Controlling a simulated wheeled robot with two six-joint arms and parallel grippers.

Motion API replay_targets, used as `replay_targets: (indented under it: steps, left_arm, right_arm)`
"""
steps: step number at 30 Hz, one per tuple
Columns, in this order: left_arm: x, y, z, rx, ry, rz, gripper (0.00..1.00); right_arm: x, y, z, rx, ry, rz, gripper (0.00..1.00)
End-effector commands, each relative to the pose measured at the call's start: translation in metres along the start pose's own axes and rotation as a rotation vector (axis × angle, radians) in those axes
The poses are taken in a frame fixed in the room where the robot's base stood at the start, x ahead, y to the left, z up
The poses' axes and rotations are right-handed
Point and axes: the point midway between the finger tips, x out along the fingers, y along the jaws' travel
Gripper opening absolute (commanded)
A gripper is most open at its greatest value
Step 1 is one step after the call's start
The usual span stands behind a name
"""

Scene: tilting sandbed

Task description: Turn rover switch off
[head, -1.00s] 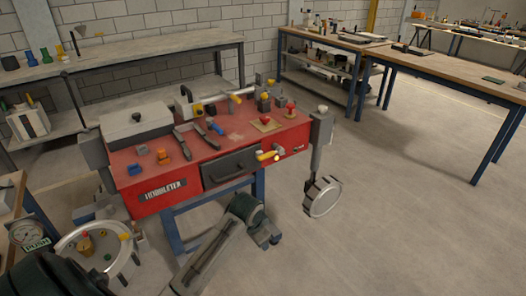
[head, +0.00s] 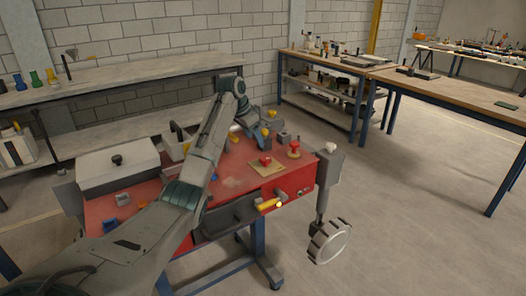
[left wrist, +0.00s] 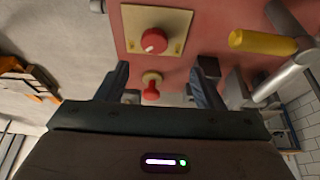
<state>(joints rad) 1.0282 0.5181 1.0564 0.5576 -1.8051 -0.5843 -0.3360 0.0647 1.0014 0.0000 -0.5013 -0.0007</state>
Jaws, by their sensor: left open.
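The red bench (head: 235,172) carries two red controls. One is a round red knob (head: 265,161) on a square tan plate, also in the left wrist view (left wrist: 153,40). The other is a red handle (head: 294,147) on a round tan base, seen in the left wrist view (left wrist: 151,86) between my fingers in the picture. No readable label shows which is the rover switch. My left gripper (head: 268,135) is over the back of the bench; its open, empty fingers show in the left wrist view (left wrist: 165,75). My right gripper is not in view.
A yellow-handled lever (head: 268,204) sticks out from the bench front. A grey lidded box (head: 115,165) stands at the bench's left. A yellow cylinder (left wrist: 262,42) on grey bars is close beside my left fingers. A round metal wheel (head: 329,241) hangs at the right end.

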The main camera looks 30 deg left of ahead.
Motion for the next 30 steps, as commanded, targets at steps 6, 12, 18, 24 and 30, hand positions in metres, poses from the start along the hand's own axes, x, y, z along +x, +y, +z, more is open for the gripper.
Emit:
replay_targets:
  steps: [6,12,18,24,30]
  left_arm:
    - [0.034,0.001,0.0,0.0,-0.004,0.003,0.61]
    - [0.072,0.001,0.0,0.0,-0.002,0.002,0.61]
    - [0.096,0.001,0.0,-0.001,-0.002,0.0,0.61]
    - [0.104,0.001,0.0,0.0,0.0,-0.002,0.61]
    - [0.104,0.001,0.001,0.0,-0.001,-0.002,0.59]
  right_arm:
    - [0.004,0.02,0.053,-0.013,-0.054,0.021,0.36]
    - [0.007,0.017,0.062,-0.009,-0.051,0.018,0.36]
    - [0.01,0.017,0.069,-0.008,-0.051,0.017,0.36]
    - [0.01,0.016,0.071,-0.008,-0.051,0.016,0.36]
    - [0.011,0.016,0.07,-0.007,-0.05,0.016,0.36]
